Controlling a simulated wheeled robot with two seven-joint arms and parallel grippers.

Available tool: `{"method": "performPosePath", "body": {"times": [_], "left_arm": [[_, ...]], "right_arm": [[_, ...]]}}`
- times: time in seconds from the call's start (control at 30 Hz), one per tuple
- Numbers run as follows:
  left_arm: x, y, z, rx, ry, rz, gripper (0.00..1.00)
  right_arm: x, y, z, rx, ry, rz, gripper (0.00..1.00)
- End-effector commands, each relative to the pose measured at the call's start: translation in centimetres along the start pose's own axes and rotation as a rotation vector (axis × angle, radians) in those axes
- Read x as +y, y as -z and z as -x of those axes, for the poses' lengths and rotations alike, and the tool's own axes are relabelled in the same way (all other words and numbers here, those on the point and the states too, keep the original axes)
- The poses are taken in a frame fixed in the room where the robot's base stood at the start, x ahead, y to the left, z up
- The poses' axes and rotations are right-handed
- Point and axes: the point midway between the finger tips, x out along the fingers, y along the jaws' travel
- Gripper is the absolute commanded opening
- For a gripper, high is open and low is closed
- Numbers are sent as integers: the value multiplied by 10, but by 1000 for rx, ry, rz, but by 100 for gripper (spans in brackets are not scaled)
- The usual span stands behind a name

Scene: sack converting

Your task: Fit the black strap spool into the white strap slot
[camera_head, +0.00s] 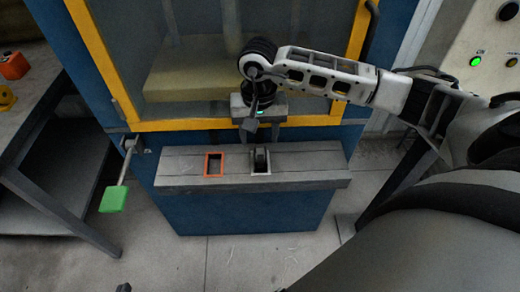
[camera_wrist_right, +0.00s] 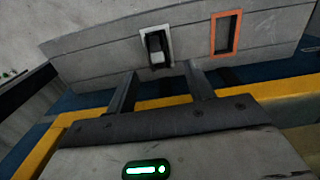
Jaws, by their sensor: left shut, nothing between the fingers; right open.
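The black strap spool (camera_head: 260,157) stands inside the white strap slot (camera_head: 261,173) on the grey ledge. In the right wrist view the spool (camera_wrist_right: 155,42) shows within the white frame (camera_wrist_right: 169,50), its lower part pale. I cannot tell how deep it sits. My right gripper (camera_head: 251,128) is just behind the slot and apart from the spool. In its wrist view the two fingers (camera_wrist_right: 159,70) are spread, with nothing between them. At the bottom edge only a small dark tip of my left gripper (camera_head: 123,287) shows; it is shut and empty.
An orange-framed slot (camera_head: 214,165) lies left of the white one on the ledge (camera_head: 310,163). Behind is a blue machine with a yellow-framed window (camera_head: 200,123). A green-ended lever (camera_head: 113,199) juts out at left. A dark table (camera_head: 40,100) stands far left.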

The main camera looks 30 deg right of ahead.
Motion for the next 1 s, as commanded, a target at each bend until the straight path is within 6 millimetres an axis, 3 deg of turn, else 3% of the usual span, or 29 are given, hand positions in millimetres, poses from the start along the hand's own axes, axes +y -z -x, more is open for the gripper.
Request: {"method": "performPosePath", "body": {"times": [0.17,0.5,0.73,0.77,0.93,1.0], "left_arm": [[1,0,0,6,-5,7,0],[3,-5,-9,31,-16,30,0],[4,0,-7,37,-18,43,0],[4,0,-7,37,-18,43,0],[4,-2,-7,35,-17,42,0],[4,-2,-7,35,-17,42,0]], "right_arm": [[0,-1,-9,-1,2,0,53],[2,-5,-56,-2,2,-1,53],[2,-4,-55,0,2,0,53],[2,-4,-55,0,2,0,50],[2,-4,-55,0,2,0,4],[2,-4,-55,0,2,0,0]]}}
